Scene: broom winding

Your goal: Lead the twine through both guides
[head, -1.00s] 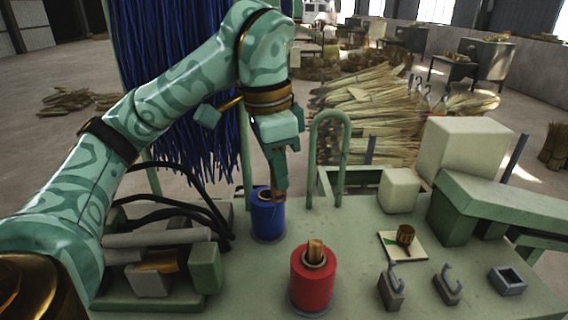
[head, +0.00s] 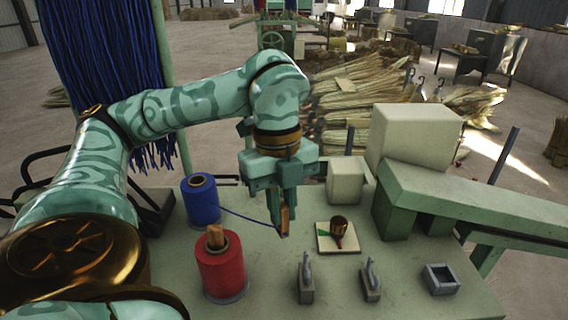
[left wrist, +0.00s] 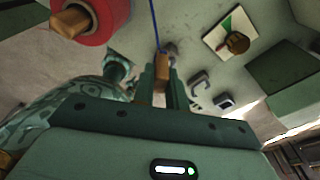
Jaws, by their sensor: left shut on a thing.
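Blue twine (head: 245,217) runs from the blue spool (head: 201,200) to my left gripper (head: 282,225). The left gripper is shut on the twine's end, with a wooden-coloured piece at its tips, above the bench. The two guides are grey hooks on blocks, a left one (head: 305,281) and a right one (head: 371,280). Both are nearer the front edge than the gripper, and no twine shows in them. In the left wrist view the twine (left wrist: 156,25) reaches the fingertips (left wrist: 163,70), with the guides (left wrist: 197,92) just beyond. My right gripper is not in view.
A red spool (head: 221,266) stands left of the guides. A grey square holder (head: 440,279) is at the right. Green machinery with pale blocks (head: 412,142) bounds the back right.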

